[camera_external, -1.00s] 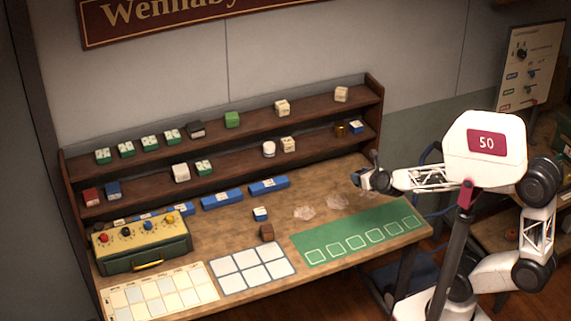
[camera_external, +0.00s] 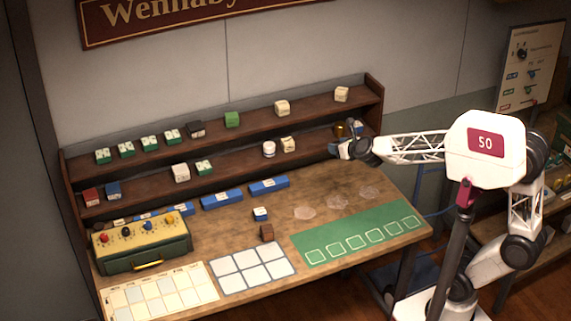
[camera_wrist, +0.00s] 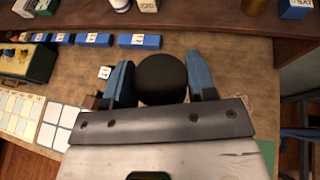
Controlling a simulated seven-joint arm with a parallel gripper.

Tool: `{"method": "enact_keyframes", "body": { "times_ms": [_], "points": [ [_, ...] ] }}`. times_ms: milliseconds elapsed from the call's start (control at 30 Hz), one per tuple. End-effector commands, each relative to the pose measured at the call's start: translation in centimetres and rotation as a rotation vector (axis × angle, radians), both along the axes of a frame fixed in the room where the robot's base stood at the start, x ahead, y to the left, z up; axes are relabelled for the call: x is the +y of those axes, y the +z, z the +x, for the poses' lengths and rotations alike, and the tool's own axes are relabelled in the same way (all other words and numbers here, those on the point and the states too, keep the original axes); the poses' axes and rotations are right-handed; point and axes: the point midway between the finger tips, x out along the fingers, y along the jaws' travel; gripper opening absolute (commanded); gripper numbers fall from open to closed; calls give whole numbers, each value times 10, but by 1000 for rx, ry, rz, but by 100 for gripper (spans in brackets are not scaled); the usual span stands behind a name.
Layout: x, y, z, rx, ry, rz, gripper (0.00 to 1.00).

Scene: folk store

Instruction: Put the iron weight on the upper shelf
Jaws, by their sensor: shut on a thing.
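My gripper (camera_external: 342,150) is in front of the right end of the lower shelf. In the wrist view its two blue fingers (camera_wrist: 161,84) are shut on a dark, rounded iron weight (camera_wrist: 161,76), held above the bench. In the outside view the weight is hard to make out at the gripper. The upper shelf (camera_external: 312,106) runs along the back of the bench, with small boxes on it and bare stretches between them. The gripper is below the upper shelf's level.
The lower shelf (camera_external: 235,162) holds a white jar (camera_external: 269,149), a cream box (camera_external: 288,145) and a brass cylinder (camera_external: 340,130) near my gripper. The rack's right side panel (camera_external: 374,95) stands close by. Blue trays (camera_external: 221,199) lie on the bench below.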

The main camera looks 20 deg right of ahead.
Motion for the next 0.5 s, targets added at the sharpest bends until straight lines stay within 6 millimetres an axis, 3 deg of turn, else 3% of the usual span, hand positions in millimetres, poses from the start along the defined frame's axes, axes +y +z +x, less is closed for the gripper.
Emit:
{"method": "enact_keyframes", "body": {
  "times_ms": [500],
  "points": [
    [41, 48, 38, -1, 40, 3, 4]
  ]
}}
